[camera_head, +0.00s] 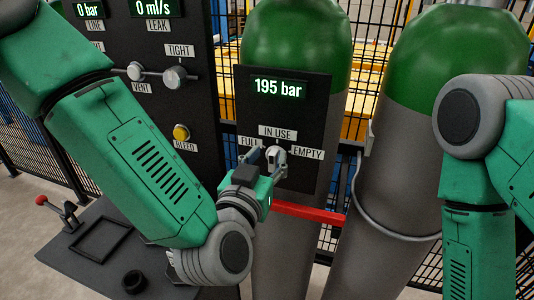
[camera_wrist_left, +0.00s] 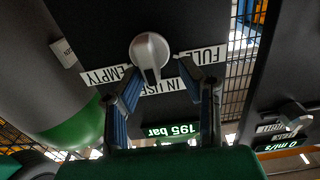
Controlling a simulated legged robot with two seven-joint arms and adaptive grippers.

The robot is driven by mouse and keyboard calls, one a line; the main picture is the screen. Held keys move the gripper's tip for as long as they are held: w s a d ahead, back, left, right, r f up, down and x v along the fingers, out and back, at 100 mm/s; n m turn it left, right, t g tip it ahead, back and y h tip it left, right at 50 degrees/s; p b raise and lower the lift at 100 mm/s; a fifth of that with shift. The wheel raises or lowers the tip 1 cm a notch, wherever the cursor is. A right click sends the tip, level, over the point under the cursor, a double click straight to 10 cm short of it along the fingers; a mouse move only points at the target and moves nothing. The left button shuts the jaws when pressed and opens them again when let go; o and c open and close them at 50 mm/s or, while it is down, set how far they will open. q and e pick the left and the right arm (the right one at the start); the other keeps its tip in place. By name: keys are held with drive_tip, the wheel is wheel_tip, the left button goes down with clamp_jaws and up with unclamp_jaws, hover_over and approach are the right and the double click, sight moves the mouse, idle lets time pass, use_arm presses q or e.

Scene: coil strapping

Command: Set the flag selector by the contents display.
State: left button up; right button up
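The flag selector (camera_head: 273,154) is a pale grey knob on a dark panel (camera_head: 312,103). Labels FULL, IN USE and EMPTY surround it at left, top and right. The contents display (camera_head: 279,88) above it reads 195 bar. In the left wrist view, which is upside down, the selector (camera_wrist_left: 150,50) has its bar toward the IN USE label (camera_wrist_left: 170,88). My left gripper (camera_head: 266,160) is at the selector; in the wrist view its fingers (camera_wrist_left: 158,68) stand apart on either side of the bar, with gaps visible. My right gripper is out of view.
Two grey cylinders with green tops (camera_head: 455,60) stand behind and right of the panel. A second panel with VENT, TIGHT and BLEED controls (camera_head: 181,132) is at left. A red bar (camera_head: 308,213) runs below the selector. A dark bench (camera_head: 70,262) is at lower left.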

use_arm(q)
drive_tip(key=shift+d, duration=0.8)
clamp_jaws()
drive_tip(key=shift+w+a+f, duration=0.1)
drive_tip(key=shift+a+f, duration=0.05)
drive_tip(key=shift+a, duration=0.3)
drive_tip(key=shift+d+n, duration=0.2)
drive_tip(key=shift+n, duration=0.1)
drive_tip(key=shift+a+f+n+b, duration=0.15)
drive_tip(key=shift+a+n+b, duration=0.15)
drive_tip(key=shift+n+b, duration=0.55)
drive_tip(key=n+b, duration=0.1)
drive_tip(key=n, duration=0.2)
drive_tip(key=n+b, duration=0.1)
drive_tip(key=n, duration=0.3)
drive_tip(key=a+f+n+b, duration=0.1)
drive_tip(key=n+b, duration=0.1)
drive_tip(key=n, duration=0.1)
drive_tip(key=shift+n, duration=0.25)
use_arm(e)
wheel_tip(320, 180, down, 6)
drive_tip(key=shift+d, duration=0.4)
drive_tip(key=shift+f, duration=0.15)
